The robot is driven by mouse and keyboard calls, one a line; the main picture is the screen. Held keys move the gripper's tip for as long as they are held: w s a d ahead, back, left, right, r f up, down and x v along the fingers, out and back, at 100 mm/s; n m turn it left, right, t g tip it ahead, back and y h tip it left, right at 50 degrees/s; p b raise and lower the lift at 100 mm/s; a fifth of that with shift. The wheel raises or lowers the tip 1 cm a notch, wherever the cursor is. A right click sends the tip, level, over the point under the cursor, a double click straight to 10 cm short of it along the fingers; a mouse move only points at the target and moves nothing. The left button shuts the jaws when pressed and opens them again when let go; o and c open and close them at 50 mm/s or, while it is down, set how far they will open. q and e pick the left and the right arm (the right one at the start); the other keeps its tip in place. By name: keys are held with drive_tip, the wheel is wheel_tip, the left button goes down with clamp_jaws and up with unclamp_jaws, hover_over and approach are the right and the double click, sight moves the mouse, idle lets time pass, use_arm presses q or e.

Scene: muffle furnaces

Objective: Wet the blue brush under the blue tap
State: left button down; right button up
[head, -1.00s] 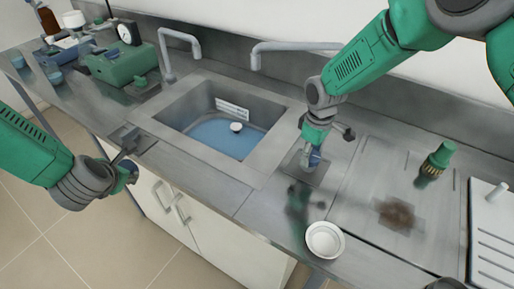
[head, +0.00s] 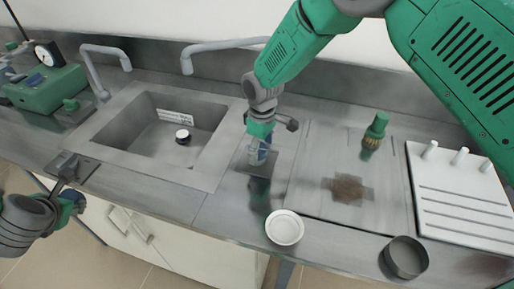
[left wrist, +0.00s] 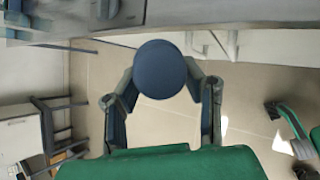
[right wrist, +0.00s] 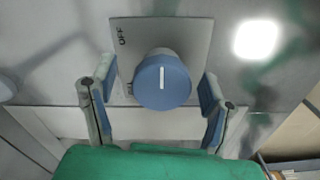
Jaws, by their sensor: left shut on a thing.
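My left gripper (head: 74,203) hangs in front of the counter edge, left of the sink. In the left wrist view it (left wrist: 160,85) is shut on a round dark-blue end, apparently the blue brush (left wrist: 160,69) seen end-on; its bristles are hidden. My right gripper (head: 258,150) reaches down to a blue knob (right wrist: 163,82) right of the sink. In the right wrist view its fingers stand on both sides of the knob with gaps, so it is open. Two grey taps, left (head: 100,65) and right (head: 215,46), stand behind the sink (head: 112,143). No stream shows.
A white-topped plug (head: 183,134) is in the basin. A green brush (head: 375,135) stands on the right board, near a brown patch (head: 347,188). A white bowl (head: 284,228), grey cup (head: 404,257) and white rack (head: 460,195) are right. A green scale (head: 45,88) is left.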

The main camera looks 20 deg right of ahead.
sight(261, 148)
wheel_tip(261, 148, up, 12)
idle(0.6)
drive_tip(key=shift+w+a+f, duration=0.1)
drive_tip(key=shift+a, duration=0.1)
